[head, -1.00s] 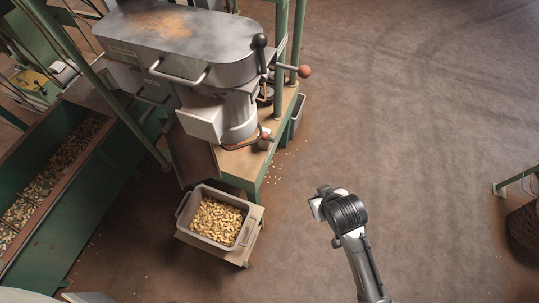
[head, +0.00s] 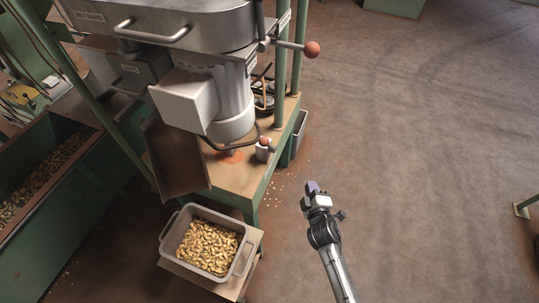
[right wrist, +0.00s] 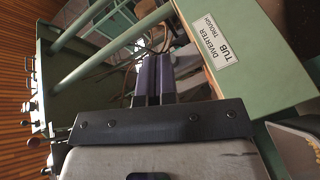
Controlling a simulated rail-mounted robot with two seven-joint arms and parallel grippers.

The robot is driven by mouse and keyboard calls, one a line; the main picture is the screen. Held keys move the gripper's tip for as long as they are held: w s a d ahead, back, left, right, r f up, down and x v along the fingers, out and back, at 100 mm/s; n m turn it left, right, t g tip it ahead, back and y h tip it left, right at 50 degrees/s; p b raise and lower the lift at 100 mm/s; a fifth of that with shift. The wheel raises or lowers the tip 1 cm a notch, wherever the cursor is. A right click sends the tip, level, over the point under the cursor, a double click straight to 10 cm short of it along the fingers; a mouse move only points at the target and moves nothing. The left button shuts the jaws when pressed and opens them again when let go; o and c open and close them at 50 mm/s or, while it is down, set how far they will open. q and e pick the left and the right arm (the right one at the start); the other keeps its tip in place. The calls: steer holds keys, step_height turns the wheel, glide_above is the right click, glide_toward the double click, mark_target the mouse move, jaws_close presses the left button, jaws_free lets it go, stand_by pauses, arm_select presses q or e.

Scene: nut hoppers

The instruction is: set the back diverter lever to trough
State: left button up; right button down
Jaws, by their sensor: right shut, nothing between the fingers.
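My right gripper (head: 312,187) is shut and empty in the head view, over the floor to the right of the machine's bench and apart from it. In the right wrist view its dark fingers (right wrist: 153,78) lie together. A label (right wrist: 215,42) reading "DIVERTER", "TUB" and "TROUGH" is on a green beam beside them. In the head view a lever with a red ball (head: 311,49) sticks out right from the machine. A smaller red knob (head: 264,142) sits low by the outlet. I cannot tell which is the back diverter lever. My left gripper is not in view.
A grey tub of nuts (head: 166,230) stands on a low stand below the chute (head: 172,160). A green trough (head: 40,240) with nuts runs along the left. Green posts (head: 280,70) rise from the bench (head: 230,165). The floor to the right is mostly clear.

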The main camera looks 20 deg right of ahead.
steer(key=a+r+n+t+y, duration=0.4)
steer(key=a+n+y, duration=0.5)
steer(key=n, duration=0.6)
steer(key=shift+s+r+n+y, duration=0.3)
steer(key=shift+s+n+y, duration=0.15)
steer(key=shift+y, duration=0.45)
steer(key=shift+a, duration=0.1)
steer(key=d+r+b+x, duration=0.1)
steer(key=d+b+x, duration=0.1)
steer(key=x, duration=1)
steer(key=shift+w+d+r, duration=0.2)
steer(key=shift+w+r, duration=0.15)
steer(key=shift+w, duration=0.25)
